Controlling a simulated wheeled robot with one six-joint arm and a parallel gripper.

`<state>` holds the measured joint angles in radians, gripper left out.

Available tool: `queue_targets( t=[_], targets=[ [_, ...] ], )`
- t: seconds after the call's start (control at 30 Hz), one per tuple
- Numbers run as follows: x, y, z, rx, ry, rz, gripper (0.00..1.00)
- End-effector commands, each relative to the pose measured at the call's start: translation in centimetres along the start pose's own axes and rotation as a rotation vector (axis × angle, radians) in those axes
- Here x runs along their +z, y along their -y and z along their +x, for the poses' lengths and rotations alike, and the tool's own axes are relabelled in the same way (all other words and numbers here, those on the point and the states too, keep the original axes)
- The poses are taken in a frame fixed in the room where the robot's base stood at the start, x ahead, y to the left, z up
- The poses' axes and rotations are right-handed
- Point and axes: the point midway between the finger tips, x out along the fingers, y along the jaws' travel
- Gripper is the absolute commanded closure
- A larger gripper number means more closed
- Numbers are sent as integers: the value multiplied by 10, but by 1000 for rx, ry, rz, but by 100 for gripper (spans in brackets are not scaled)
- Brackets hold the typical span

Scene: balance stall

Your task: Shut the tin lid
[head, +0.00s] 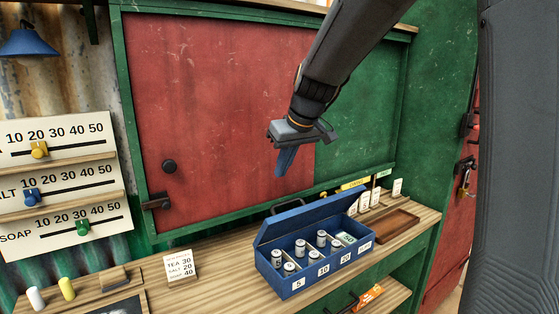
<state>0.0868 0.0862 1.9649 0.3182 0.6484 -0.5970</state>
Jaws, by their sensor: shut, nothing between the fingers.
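The blue tin (312,272) stands on the wooden counter with its compartments showing. Its blue lid (308,219) is open, tilted up along the back edge. Several small pale cylinders (322,237) and a pale green block (345,238) sit in the compartments. My gripper (283,170) is shut and empty. In the picture it is above the lid, in front of the red panel, with its fingers pointing down. It appears apart from the lid.
A price card (181,266) stands left of the tin. A brown tray (388,226) and several small cards are to its right. Slider boards (55,185) hang at the left. An orange packet (368,296) lies below the counter. The counter (222,262) is bare just left of the tin.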

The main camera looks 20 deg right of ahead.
Motion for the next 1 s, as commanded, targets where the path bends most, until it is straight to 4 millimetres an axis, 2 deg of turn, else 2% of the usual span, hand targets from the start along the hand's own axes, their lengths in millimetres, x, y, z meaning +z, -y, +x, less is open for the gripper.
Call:
queue_targets(
  t=[0.1, 0.27, 0.4, 0.53, 0.93, 0.97, 1.0],
  targets=[
    [1, 2, 24, -4, 5, -2, 100],
    [0, 3, 52, -3, 4, -2, 100],
    [23, 2, 53, -2, 2, -1, 100],
    [34, 2, 57, -2, 1, -2, 100],
    [38, 2, 59, -2, 0, -3, 100],
    [35, 17, 61, -3, 0, -7, 100],
    [36, 10, 60, -2, 0, -4, 100]
  ],
)
